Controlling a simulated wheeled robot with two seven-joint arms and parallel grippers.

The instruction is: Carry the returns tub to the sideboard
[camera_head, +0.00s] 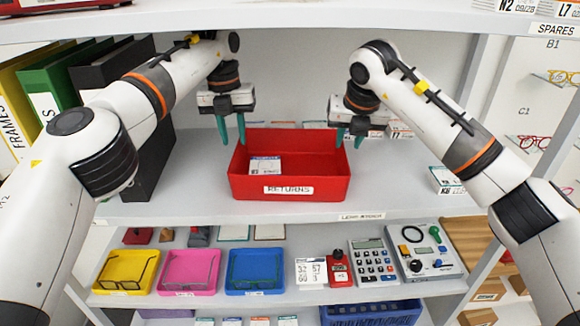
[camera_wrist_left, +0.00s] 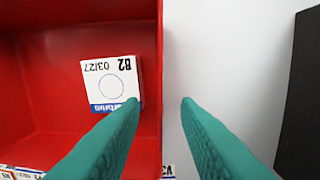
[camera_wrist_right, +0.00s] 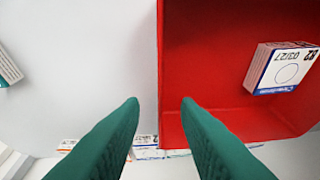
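The red returns tub (camera_head: 290,188) stands upright on a grey-white shelf (camera_head: 180,205), its label facing front. It also shows in the left wrist view (camera_wrist_left: 60,60) and right wrist view (camera_wrist_right: 215,40). A small white-and-blue box (camera_head: 265,165) lies inside it, towards the left. My left gripper (camera_head: 233,143) is open at the tub's left wall, one finger on each side in its wrist view. My right gripper (camera_head: 349,147) is open at the right wall, likewise with one finger on each side. How deep the fingertips reach is unclear. I cannot identify a sideboard.
Black, green and yellow binders (camera_head: 50,83) stand at the left. Small boxes (camera_head: 400,130) stand behind the tub and at the right. A lower shelf holds yellow, pink and blue trays (camera_head: 255,270), a calculator (camera_head: 375,262) and tools. An upper shelf (camera_head: 300,22) overhangs my arms.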

